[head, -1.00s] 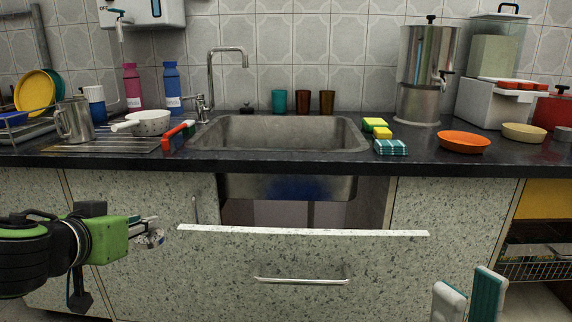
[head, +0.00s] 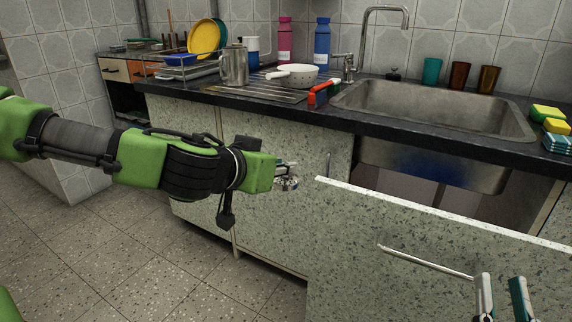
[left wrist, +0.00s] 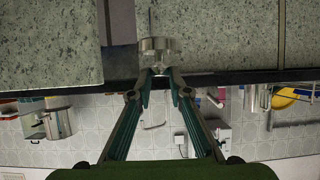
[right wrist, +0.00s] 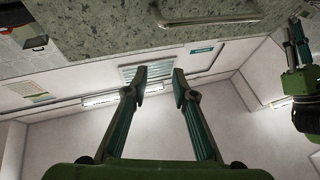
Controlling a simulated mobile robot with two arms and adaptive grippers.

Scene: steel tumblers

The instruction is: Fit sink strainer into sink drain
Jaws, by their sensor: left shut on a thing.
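The steel sink (head: 440,103) is set in the dark counter at upper right in the head view. Its drain is hidden by the basin wall. My left gripper (head: 287,168) is in front of the cabinet, below counter height and left of the sink. It is shut on the small metal sink strainer (head: 288,183). In the left wrist view the strainer (left wrist: 157,46) sits at the left fingertips (left wrist: 158,75), a shiny round piece with a thin stem. My right gripper (head: 500,300) is at the lower right of the head view. Its fingers (right wrist: 159,76) are apart and empty.
A pulled-out drawer front (head: 430,235) with a bar handle stands before the sink. The floor at left is clear.

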